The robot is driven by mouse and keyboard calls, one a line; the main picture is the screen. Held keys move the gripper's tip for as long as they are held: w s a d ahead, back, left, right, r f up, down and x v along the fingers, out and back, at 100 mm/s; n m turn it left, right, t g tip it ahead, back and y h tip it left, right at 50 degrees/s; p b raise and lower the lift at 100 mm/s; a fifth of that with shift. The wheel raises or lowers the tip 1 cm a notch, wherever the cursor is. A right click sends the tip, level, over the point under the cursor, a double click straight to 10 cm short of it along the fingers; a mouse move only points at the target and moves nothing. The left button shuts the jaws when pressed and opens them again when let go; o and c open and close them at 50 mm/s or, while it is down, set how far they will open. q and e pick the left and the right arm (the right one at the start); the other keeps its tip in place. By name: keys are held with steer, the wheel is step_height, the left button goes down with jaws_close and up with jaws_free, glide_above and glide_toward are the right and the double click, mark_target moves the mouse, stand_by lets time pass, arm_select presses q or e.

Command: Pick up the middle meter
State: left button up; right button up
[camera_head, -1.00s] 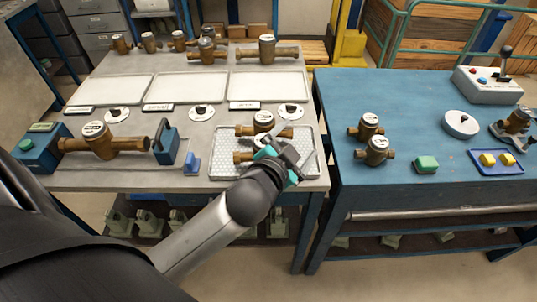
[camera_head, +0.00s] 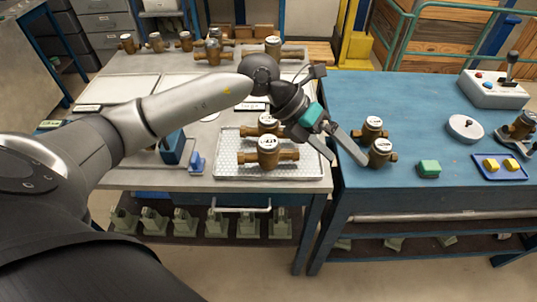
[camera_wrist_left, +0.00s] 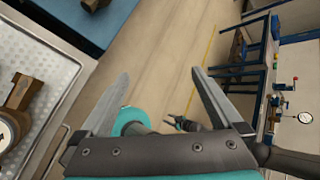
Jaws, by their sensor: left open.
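Two brass meters with white dial faces lie on the mesh-lined tray (camera_head: 228,170), a front one (camera_head: 268,152) and a rear one (camera_head: 262,124) close behind it. Two more meters stand on the blue table, a rear one (camera_head: 372,130) and a front one (camera_head: 381,152). My left gripper (camera_head: 348,161) is open and empty, above the gap between the benches, right of the tray meters and left of the blue-table meters. In the left wrist view its spread fingers (camera_wrist_left: 160,74) have bare floor between them; part of a tray meter (camera_wrist_left: 15,110) shows at the left edge.
Several brass meters, one of them large (camera_head: 273,48), stand at the grey bench's back. My left arm hides much of that bench's left side. A green block (camera_head: 429,168), blue tray (camera_head: 480,173) and control box (camera_head: 492,88) occupy the blue table's right side.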

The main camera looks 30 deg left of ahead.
arm_select(q)
steer(key=a+f+y, duration=0.2)
steer(key=a+y, duration=0.3)
steer(key=a, duration=0.5)
steer(key=n+g+y, duration=0.1)
steer(key=y, duration=0.3)
glide_toward(263, 144)
steer(key=f, duration=0.4)
steer(key=w+f, duration=0.1)
steer(key=f, duration=0.5)
steer(key=shift+w+f, duration=0.2)
steer(key=shift+w, duration=0.2)
steer(key=shift+w+d+f, duration=0.1)
steer(key=shift+w+f, duration=0.1)
steer(key=shift+f, duration=0.65)
steer(key=shift+w+d+f, duration=0.1)
steer(key=shift+w+f, duration=0.1)
steer(key=shift+f, duration=0.7)
steer(key=shift+w+d+f, duration=0.1)
steer(key=shift+w+f, duration=0.15)
steer(key=shift+f, duration=0.6)
steer(key=shift+c, duration=0.4)
steer(key=c, duration=1.5)
jaws_close()
steer(key=shift+w+r, duration=0.1)
steer(key=shift+r, duration=0.05)
